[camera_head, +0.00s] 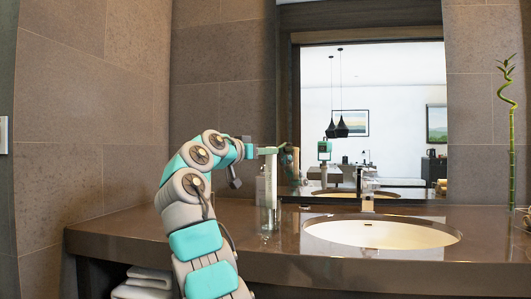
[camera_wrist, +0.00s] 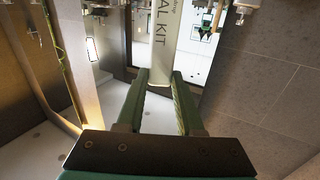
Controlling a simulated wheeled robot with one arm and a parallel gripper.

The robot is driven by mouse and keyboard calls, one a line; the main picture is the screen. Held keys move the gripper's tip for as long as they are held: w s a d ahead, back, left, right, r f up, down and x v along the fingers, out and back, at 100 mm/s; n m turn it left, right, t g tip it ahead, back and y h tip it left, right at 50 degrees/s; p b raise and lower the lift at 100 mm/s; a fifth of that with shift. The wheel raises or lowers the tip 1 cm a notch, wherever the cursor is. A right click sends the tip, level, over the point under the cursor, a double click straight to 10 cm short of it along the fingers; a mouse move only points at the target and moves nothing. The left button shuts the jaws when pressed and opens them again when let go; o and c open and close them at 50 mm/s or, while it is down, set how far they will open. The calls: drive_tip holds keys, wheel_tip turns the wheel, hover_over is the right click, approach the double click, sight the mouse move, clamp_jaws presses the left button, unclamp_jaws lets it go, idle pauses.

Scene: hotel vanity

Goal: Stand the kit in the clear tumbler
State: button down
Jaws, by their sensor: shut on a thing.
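The kit (camera_wrist: 162,58) is a pale, slim packet with dark lettering that reads "AL KIT" in the wrist view. My gripper (camera_wrist: 162,80) is shut on it, with one green finger on each side. In the head view the kit (camera_head: 271,182) hangs upright below my gripper (camera_head: 266,151), over the counter left of the basin. A clear tumbler (camera_head: 264,214) stands on the counter in line with the kit's lower part. The glass is hard to make out, and I cannot tell whether the kit's lower end is inside it or in front of or behind it.
The brown counter (camera_head: 120,232) holds a white basin (camera_head: 385,233) with a tap (camera_head: 368,194) on the right. A mirror (camera_head: 400,120) stands close behind my gripper. A bamboo stem (camera_head: 511,130) rises at the far right. The counter's left part is clear.

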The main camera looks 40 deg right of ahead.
sight(269, 165)
drive_tip(key=shift+f+b, duration=2)
drive_tip(key=shift+f, duration=0.15)
drive_tip(key=shift+c, duration=2.3)
unclamp_jaws()
drive_tip(key=b+v, duration=0.1)
drive_tip(key=v, duration=0.6)
drive_tip(key=shift+a+b, duration=0.3)
drive_tip(key=shift+a, duration=0.05)
drive_tip(key=shift+s, duration=0.1)
